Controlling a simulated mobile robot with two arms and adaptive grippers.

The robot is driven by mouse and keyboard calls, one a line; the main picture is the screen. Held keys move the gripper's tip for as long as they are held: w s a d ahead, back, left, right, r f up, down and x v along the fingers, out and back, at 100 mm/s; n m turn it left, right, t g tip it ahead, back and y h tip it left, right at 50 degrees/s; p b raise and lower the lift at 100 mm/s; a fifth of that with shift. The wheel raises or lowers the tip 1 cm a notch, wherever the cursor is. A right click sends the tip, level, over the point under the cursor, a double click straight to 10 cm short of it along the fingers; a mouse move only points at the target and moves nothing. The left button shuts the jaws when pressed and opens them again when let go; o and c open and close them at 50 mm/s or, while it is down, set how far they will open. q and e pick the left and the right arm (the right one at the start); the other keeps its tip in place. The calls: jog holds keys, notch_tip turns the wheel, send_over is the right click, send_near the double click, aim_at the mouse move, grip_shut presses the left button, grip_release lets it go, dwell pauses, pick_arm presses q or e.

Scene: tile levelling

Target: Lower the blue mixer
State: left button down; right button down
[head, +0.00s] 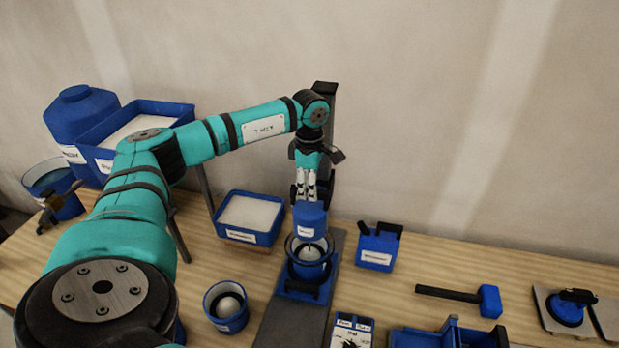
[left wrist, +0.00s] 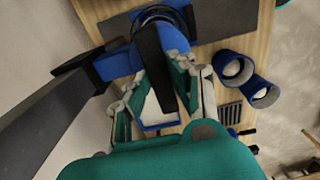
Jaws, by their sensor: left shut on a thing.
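The blue mixer (head: 309,219) hangs from the dark upright column (head: 328,130) in the head view, over a blue bucket (head: 310,270) that stands on the dark base board. The mixer's lower end reaches into the bucket's mouth. My left gripper (head: 306,195) comes down from above and is shut at the mixer's top. In the left wrist view the fingers of my left gripper (left wrist: 163,95) lie on both sides of a black bar (left wrist: 155,68) beside the blue mixer body (left wrist: 174,38). The exact contact is partly hidden. My right gripper is not in view.
A blue tray of white material (head: 250,214) stands left of the mixer. A small blue cup with a white ball (head: 227,306) is in front. The wall is close behind.

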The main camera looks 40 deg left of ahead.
pick_arm(q)
jog(key=shift+s+f, duration=0.1)
jog(key=shift+f, duration=0.3)
jog(key=c, duration=1.2)
grip_release()
jog(key=shift+o, duration=0.2)
jog(key=shift+r, duration=0.15)
notch_tip(320, 180, up, 12)
jog(key=shift+f, duration=0.2)
